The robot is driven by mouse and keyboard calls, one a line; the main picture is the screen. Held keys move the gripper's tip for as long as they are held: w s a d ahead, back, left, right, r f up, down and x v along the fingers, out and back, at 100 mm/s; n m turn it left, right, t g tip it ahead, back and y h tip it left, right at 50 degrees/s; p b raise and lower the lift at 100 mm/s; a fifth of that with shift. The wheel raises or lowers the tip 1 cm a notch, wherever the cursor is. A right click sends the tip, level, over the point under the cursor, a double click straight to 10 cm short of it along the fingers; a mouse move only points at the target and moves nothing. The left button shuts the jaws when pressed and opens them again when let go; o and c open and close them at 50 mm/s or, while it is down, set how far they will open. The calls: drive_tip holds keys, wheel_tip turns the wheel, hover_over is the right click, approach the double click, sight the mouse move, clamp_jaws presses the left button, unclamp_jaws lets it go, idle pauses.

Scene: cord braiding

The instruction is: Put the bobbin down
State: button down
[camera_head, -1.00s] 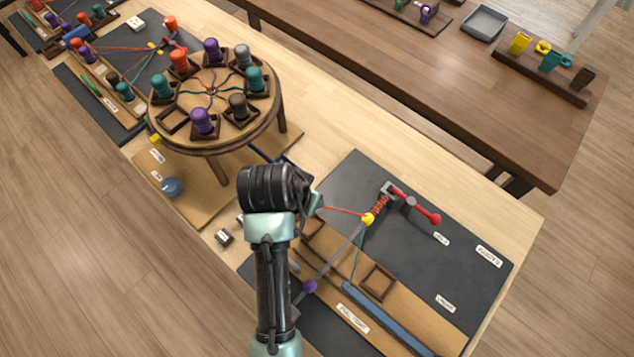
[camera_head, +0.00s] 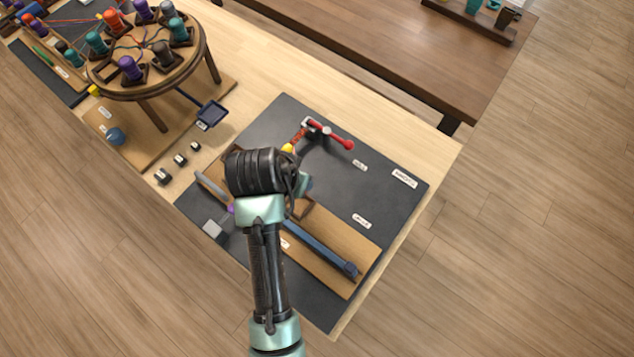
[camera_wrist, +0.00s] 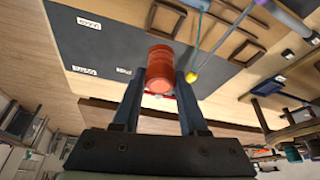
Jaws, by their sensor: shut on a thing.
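An orange-red bobbin (camera_wrist: 160,76) is held upright in the picture between the two dark fingers of my gripper (camera_wrist: 159,85) in the wrist view. The fingers touch its sides. In the head view my wrist hides the gripper and the bobbin; it is over the tan board (camera_head: 330,262) on the dark mat. I cannot tell the bobbin's height above the board.
The dark mat (camera_head: 385,205) holds a red-handled clamp (camera_head: 335,137) and a blue bar (camera_head: 318,247). The round stand (camera_head: 150,83) with several bobbins is at upper left. Small dark blocks (camera_head: 180,160) and a blue tray (camera_head: 211,114) lie between. The mat's right part is clear.

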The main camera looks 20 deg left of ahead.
drive_tip(key=f, duration=0.4)
drive_tip(key=shift+w+a+f, duration=0.1)
drive_tip(key=shift+a+f, duration=0.25)
drive_tip(key=shift+f, duration=2.15)
drive_tip(key=shift+f, duration=0.3)
drive_tip(key=shift+c, duration=2.2)
unclamp_jaws()
drive_tip(key=shift+r, duration=0.55)
drive_tip(key=v, duration=1.1)
drive_tip(key=shift+s+r+p, duration=0.2)
drive_tip(key=shift+r+p, duration=0.1)
